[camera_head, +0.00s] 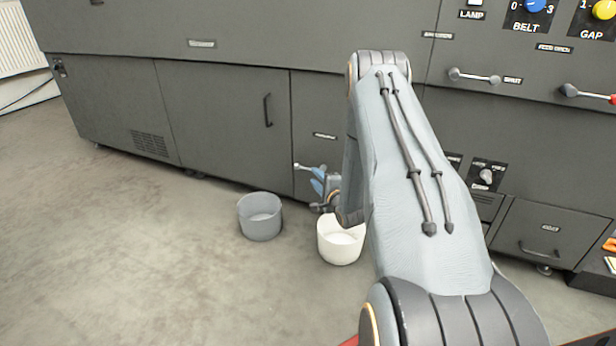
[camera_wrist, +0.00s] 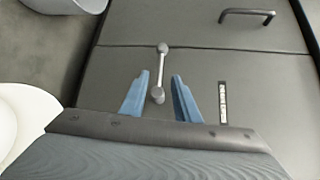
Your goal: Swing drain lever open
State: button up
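The drain lever is a thin metal rod with a round grey knob at each end, on the dark cabinet front. In the wrist view the lever (camera_wrist: 162,72) runs up the picture, slightly tilted. My gripper (camera_wrist: 161,76) is open, with its blue fingers on either side of the lever's lower part and clear gaps between. In the head view the lever (camera_head: 303,168) pokes out to the left of my gripper (camera_head: 317,181), low on the cabinet. Its other end is hidden there by the gripper.
A grey bucket (camera_head: 260,227) and a white bucket (camera_head: 341,252) stand on the floor before the cabinet (camera_head: 230,126), near my gripper. A label plate (camera_wrist: 224,102) sits right of the lever in the wrist view. A cabinet handle (camera_head: 267,110) is up and left. Floor at left is clear.

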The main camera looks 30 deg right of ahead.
jog(key=w+f+b, duration=0.1)
jog(key=w+b, duration=0.2)
jog(key=w, duration=0.4)
jog(key=shift+d, duration=0.35)
jog(key=shift+s, duration=0.1)
grip_shut()
